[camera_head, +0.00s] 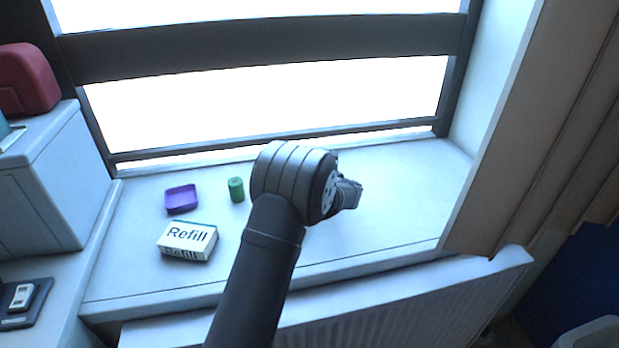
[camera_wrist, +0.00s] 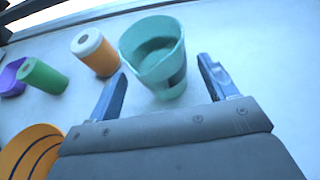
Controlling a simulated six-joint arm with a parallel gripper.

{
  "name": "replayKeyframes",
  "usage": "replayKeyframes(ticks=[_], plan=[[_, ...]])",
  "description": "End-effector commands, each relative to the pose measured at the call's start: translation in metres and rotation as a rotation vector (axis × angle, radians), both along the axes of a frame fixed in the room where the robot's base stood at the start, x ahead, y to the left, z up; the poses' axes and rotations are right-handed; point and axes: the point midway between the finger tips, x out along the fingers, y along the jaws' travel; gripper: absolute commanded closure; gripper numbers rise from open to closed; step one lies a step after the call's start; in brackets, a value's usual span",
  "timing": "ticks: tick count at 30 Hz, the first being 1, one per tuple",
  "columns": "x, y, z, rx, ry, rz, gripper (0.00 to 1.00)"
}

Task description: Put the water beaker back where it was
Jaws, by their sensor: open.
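The water beaker (camera_wrist: 152,50) is a teal, open-topped cup in the wrist view. It stands upright on the pale sill, and its lower part lies between the two fingers of my gripper (camera_wrist: 163,72) in the picture. My gripper is open, with a finger on either side and gaps to the beaker; I cannot tell how deep between them it is. In the head view my gripper (camera_head: 350,193) is low over the sill, right of centre, and the beaker is hidden behind my arm.
An orange cylinder with a white top (camera_wrist: 95,52), a green cylinder (camera_head: 236,190) and a purple tray (camera_head: 181,199) stand left of the beaker. A striped orange thing (camera_wrist: 30,150) is nearer. A Refill box (camera_head: 187,241) sits on the sill (camera_head: 400,230), whose right part is clear.

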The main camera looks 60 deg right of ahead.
Motion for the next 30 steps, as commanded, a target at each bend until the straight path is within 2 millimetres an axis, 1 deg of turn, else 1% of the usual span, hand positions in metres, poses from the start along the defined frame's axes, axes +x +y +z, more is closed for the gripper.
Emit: replayKeyframes(ticks=[1,6,9,12,16,24,27,30], plan=[[-0.011,0.005,0.006,0.000,0.000,-0.004,0.22],[-0.038,0.023,0.019,-0.001,0.000,-0.003,0.22],[-0.051,0.030,0.025,0.000,-0.001,-0.002,0.22],[-0.058,0.036,0.029,0.000,-0.001,-0.001,0.22],[-0.063,0.039,0.030,0.000,-0.001,0.000,0.22],[-0.063,0.039,0.031,-0.001,-0.001,0.000,0.22],[-0.061,0.038,0.030,0.000,0.000,0.001,0.22],[-0.055,0.034,0.026,0.001,0.000,0.002,0.22]])
